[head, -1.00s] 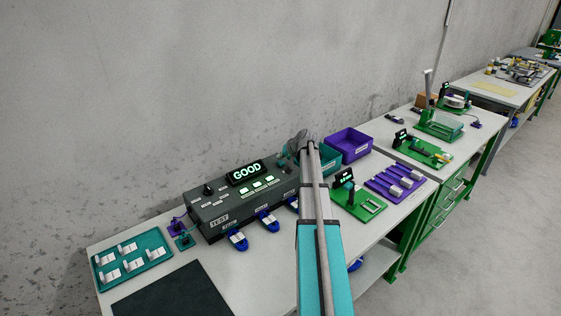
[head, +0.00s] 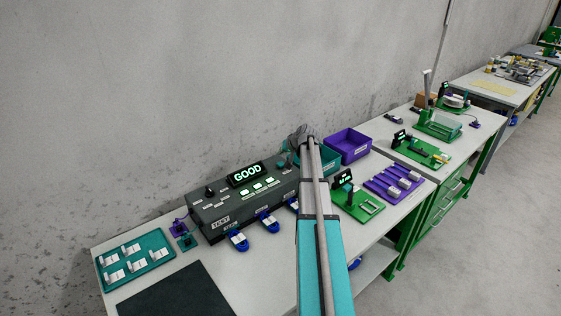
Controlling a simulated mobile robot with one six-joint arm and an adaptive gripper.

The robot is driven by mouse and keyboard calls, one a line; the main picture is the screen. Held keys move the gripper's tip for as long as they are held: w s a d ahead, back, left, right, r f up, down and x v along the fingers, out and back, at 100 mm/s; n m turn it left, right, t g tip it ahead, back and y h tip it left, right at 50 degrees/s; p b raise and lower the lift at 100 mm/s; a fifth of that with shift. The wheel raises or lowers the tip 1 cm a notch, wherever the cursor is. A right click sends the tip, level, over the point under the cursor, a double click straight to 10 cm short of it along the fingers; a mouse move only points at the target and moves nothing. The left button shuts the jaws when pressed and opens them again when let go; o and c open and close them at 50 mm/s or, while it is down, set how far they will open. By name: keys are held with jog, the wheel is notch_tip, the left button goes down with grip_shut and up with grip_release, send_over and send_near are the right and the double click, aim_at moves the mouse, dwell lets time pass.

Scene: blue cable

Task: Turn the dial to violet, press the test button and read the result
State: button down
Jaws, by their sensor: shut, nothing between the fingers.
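The dark grey tester box (head: 240,203) stands on the near bench against the wall. Its display (head: 247,174) reads GOOD in bright letters. A black dial knob (head: 209,191) sits on its top at the left; its colour setting is too small to read. A TEST label (head: 220,222) is on the front left edge; I cannot make out the button. Several small panels are lit green below the display. My arm reaches over the box's right end, with its grey wrist high near the wall. My gripper cannot be made out; the arm hides that part.
Blue cables with white labels (head: 268,218) lie along the box's front. A teal tray (head: 160,257) of white pieces and a dark mat (head: 175,295) are at left. Teal and purple bins (head: 349,146), a green fixture (head: 364,207) and a purple rack (head: 392,184) stand at right.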

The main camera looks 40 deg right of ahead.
jog(key=shift+r+p, duration=0.8)
jog(key=shift+r, duration=0.3)
jog(key=a+g, duration=0.1)
jog(key=a, duration=0.4)
jog(key=s+a+f+n+y, duration=0.1)
jog(key=a, duration=0.5)
jog(key=a+f+n+g, duration=0.1)
jog(key=a, duration=0.4)
jog(key=shift+s+a+f+g, duration=0.2)
jog(key=shift+s+a+g, duration=0.1)
jog(key=s+a, duration=0.1)
jog(key=a, duration=0.3)
jog(key=s+a+f+n+g, duration=0.1)
jog(key=s+a, duration=0.1)
jog(key=a, duration=0.2)
jog(key=s+a+n+g, duration=0.1)
jog(key=a, duration=0.3)
jog(key=shift+s+a+f+y, duration=0.3)
jog(key=shift+a+f, duration=0.05)
jog(key=shift+a, duration=0.05)
jog(key=s+a+f+n+g+h, duration=0.1)
jog(key=s+a+n+g, duration=0.3)
jog(key=s+a, duration=1.2)
jog(key=a+h, duration=0.1)
jog(key=a, duration=0.1)
jog(key=shift+s+a+f+g, duration=0.3)
jog(key=shift+a+f, duration=0.05)
jog(key=shift+a, duration=0.05)
